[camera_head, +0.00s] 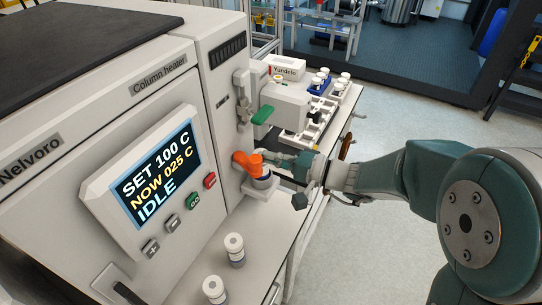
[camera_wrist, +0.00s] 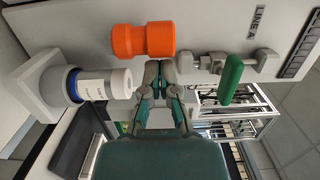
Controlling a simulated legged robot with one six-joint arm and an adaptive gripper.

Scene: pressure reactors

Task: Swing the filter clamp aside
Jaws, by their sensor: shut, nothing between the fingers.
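The clamp with a green handle (camera_head: 262,115) and metal fittings is on the front of the column heater. In the wrist view its green handle (camera_wrist: 231,80) is right of my fingertips, with metal fittings (camera_wrist: 205,63) beside it. An orange two-lobed knob (camera_head: 246,161) is below the clamp in the head view. In the wrist view the orange knob (camera_wrist: 143,40) is just above my fingertips. My gripper (camera_wrist: 160,72) is shut and empty, close to the knob; I cannot tell whether it touches. In the head view my gripper (camera_head: 275,160) is right of the knob.
A white cylinder with a blue ring (camera_wrist: 98,84) sits in a bracket left of my fingers. The heater's screen (camera_head: 155,170) reads IDLE. Two white-capped vials (camera_head: 234,250) stand on the bench in front. A bench with racks (camera_head: 320,110) lies behind; floor at right is clear.

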